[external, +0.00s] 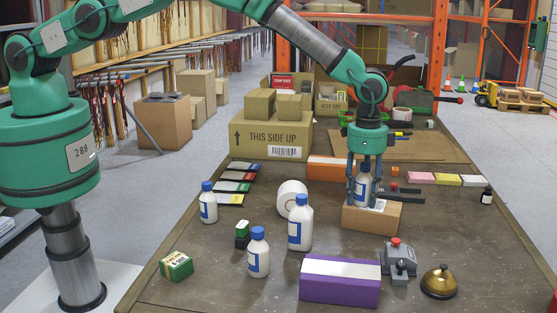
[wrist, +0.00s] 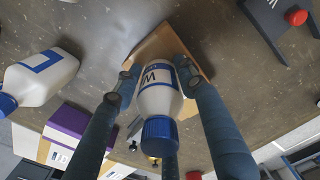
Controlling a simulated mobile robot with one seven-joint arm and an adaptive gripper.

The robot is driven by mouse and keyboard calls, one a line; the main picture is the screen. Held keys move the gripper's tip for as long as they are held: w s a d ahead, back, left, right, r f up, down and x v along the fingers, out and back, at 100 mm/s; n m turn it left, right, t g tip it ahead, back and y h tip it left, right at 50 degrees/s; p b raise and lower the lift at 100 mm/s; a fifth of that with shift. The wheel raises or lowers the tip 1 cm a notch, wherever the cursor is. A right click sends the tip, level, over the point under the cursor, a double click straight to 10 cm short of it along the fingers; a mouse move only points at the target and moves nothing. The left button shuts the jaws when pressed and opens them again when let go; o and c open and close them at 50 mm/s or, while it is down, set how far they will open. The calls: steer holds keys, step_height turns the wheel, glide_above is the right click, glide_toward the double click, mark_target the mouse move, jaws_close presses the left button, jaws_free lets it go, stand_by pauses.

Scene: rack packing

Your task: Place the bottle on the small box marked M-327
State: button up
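A small white bottle (external: 363,191) with a blue label stands upright over a small brown cardboard box (external: 370,220) on the table. My gripper (external: 364,188) points down with its fingers around the bottle and appears shut on it. In the wrist view the bottle (wrist: 157,98), its blue cap towards the camera, sits between my gripper's fingers (wrist: 157,78), with the box (wrist: 160,44) behind its base. The bottle's base seems to be at the box top; whether it fully rests there I cannot tell. The box's marking is not readable.
Other white bottles (external: 300,224) stand to the left, with a white roll (external: 291,197) behind. A purple box (external: 340,283), a grey switch with a red button (external: 398,262) and a bell (external: 438,282) are in front. Larger cartons (external: 270,138) stand at the back.

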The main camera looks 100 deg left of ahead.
mark_target(365, 164)
steer(key=shift+o, duration=0.9)
steer(key=shift+r, duration=0.2)
step_height(365, 164, up, 12)
steer(key=shift+a, duration=0.1)
stand_by(0.6)
